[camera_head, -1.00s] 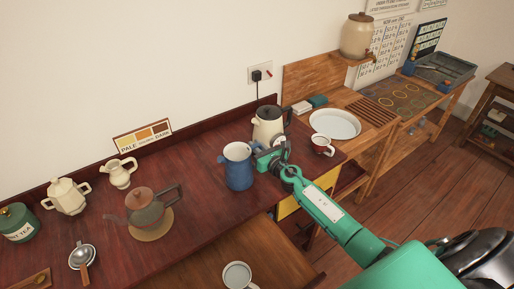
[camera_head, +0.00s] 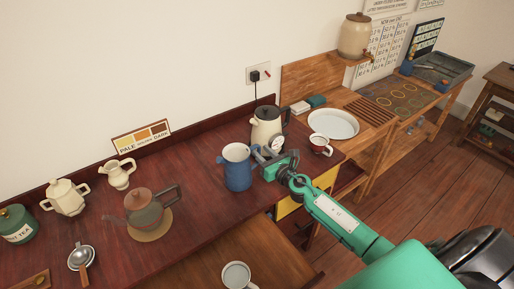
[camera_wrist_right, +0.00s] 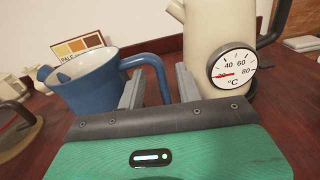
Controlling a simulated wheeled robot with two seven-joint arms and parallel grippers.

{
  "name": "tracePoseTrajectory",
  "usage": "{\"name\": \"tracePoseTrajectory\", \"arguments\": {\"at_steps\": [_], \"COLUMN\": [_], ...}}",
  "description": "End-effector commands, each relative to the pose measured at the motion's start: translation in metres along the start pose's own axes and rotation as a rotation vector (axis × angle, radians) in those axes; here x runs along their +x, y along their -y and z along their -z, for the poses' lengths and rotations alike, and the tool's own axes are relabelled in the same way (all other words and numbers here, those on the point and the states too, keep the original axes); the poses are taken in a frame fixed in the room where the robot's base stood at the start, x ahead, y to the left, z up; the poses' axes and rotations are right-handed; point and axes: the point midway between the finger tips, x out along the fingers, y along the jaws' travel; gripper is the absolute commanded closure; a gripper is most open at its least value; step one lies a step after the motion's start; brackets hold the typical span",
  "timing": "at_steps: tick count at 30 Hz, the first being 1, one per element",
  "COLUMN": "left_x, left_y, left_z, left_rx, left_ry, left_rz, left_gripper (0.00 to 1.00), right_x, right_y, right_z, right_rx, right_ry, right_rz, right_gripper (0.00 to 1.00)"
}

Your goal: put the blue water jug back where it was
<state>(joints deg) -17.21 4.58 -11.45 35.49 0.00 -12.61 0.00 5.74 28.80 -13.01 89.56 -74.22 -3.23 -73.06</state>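The blue water jug (camera_head: 237,170) stands upright on the dark red-brown counter (camera_head: 200,200), left of my right gripper (camera_head: 263,158). In the right wrist view the jug (camera_wrist_right: 92,90) is at the left, its handle curving toward my gripper (camera_wrist_right: 160,72). The two grey fingers are apart, with part of the handle showing in the gap between them. They do not look closed on it. My left gripper is not in view.
A cream kettle with a dial (camera_head: 267,124) stands close behind the gripper; its dial (camera_wrist_right: 232,66) is right of the fingers. A red-and-white mug (camera_head: 320,146) is to the right. Bare counter lies between teapot and jug.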

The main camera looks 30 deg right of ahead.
Motion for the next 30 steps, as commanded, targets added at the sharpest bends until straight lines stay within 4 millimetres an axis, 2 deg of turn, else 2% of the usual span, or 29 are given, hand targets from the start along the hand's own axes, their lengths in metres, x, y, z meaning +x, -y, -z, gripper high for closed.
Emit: {"name": "tracePoseTrajectory", "arguments": {"at_steps": [1,6,12,18,30], "left_x": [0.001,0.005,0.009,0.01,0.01], "left_y": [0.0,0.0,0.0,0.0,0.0], "left_z": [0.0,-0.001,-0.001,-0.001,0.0], "left_rx": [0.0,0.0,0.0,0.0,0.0], "left_ry": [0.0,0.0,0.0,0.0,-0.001], "left_rz": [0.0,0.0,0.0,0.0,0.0], "left_gripper": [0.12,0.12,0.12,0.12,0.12], "right_x": [-0.011,-0.041,-0.064,-0.073,-0.073], "right_y": [0.0,0.0,0.0,0.0,0.0], "right_z": [0.002,0.002,0.001,0.0,0.0], "right_rx": [-0.003,-0.001,-0.001,0.0,0.0], "right_ry": [-0.003,-0.002,-0.001,0.0,0.001], "right_rz": [-0.001,-0.001,0.0,0.001,0.0], "right_gripper": [0.65,0.65,0.65,0.65,0.65]}}
